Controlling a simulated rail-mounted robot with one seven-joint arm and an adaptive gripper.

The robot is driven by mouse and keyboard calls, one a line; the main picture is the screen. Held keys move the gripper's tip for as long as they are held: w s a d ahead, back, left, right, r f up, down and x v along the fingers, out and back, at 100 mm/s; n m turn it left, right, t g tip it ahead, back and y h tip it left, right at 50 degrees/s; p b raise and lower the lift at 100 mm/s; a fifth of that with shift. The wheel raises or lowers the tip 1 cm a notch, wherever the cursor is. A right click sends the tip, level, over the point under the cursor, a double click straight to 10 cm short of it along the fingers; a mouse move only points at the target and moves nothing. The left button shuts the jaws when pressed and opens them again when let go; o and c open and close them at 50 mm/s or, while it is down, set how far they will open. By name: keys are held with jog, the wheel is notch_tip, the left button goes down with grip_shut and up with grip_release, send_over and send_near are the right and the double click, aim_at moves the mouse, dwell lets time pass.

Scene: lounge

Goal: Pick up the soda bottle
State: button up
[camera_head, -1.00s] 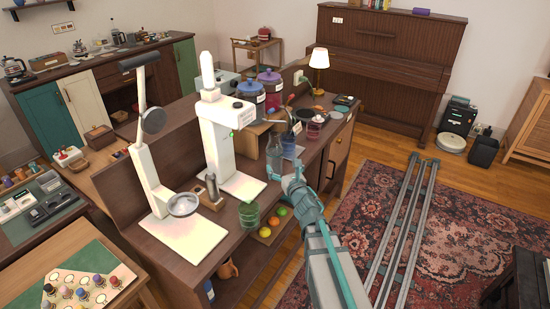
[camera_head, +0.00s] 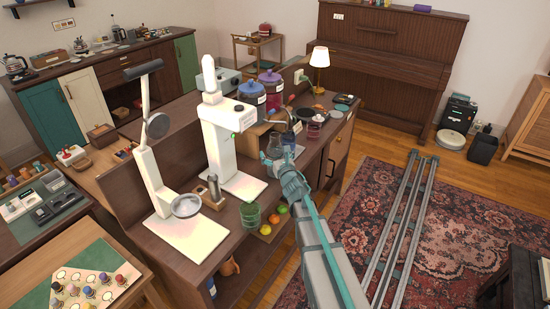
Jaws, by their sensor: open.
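A clear glass vessel (camera_head: 274,147) with a narrow neck stands on the brown sideboard (camera_head: 312,160), near its front edge. A bluish see-through item (camera_head: 288,140) shows just right of it and partly overlaps my gripper. I cannot tell which of these two is the soda bottle. My gripper (camera_head: 280,164) is in front of and just below both, at the sideboard's front edge. It is open, and I see nothing held in it. The fingertips are small and partly blend with the vessel, so I cannot tell whether they touch it.
A green glass (camera_head: 250,214) and a white appliance (camera_head: 222,150) stand left of my gripper. Lidded blue (camera_head: 251,98) and purple (camera_head: 271,88) jars and a lamp (camera_head: 319,65) stand behind.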

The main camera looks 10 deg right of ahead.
aim_at(277, 149)
jog(key=c, duration=1.7)
jog(key=shift+o, duration=0.2)
jog(key=shift+r, duration=0.2)
jog(key=shift+r, duration=1.5)
jog(key=s+r+p, duration=0.6)
jog(key=s+r, duration=0.3)
jog(key=s, duration=0.4)
jog(key=shift+s+r, duration=0.2)
jog(key=shift+r, duration=0.05)
jog(key=shift+s+p, duration=0.2)
jog(key=shift+p, duration=0.4)
